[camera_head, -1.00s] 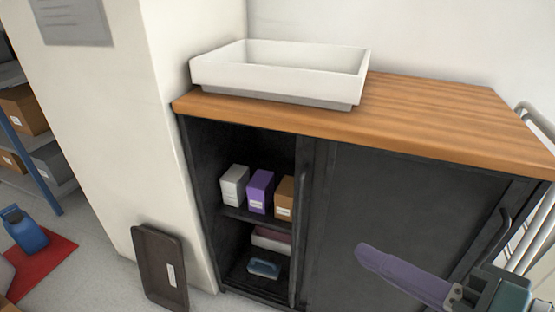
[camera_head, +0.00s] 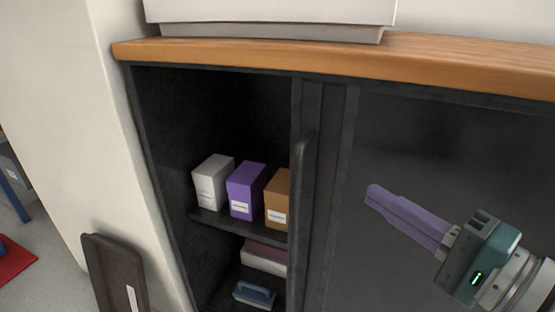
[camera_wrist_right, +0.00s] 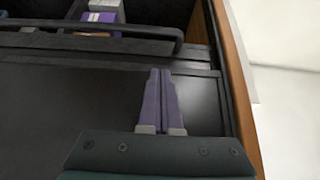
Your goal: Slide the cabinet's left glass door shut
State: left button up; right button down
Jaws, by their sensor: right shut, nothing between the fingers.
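The cabinet's left door, a dark panel (camera_head: 315,130) with a long upright bar handle (camera_head: 303,180), stands slid to the right, so the cabinet's left part is open. The handle also crosses the right wrist view (camera_wrist_right: 90,29). My right gripper (camera_head: 372,194) has long purple fingers and is shut and empty. It is in front of the dark right-hand panel (camera_head: 400,140), to the right of the handle and apart from it. The fingers also show in the right wrist view (camera_wrist_right: 160,75), pointing toward the handle. My left gripper is not in view.
In the opening, a white box (camera_head: 212,183), a purple box (camera_head: 246,190) and a brown box (camera_head: 279,198) stand on a shelf. A dark tray (camera_head: 113,270) leans at the wall left of the cabinet. A white basin (camera_head: 270,12) sits on the wooden top (camera_head: 220,54).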

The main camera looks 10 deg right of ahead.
jog(key=b+x, duration=0.1)
jog(key=x, duration=0.4)
jog(key=shift+w+a, duration=0.25)
jog(key=shift+a, duration=0.05)
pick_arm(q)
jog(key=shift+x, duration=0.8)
pick_arm(e)
jog(key=shift+w+a, duration=0.3)
jog(key=shift+a, duration=0.45)
jog(key=shift+w+a, duration=0.3)
jog(key=shift+a, duration=0.45)
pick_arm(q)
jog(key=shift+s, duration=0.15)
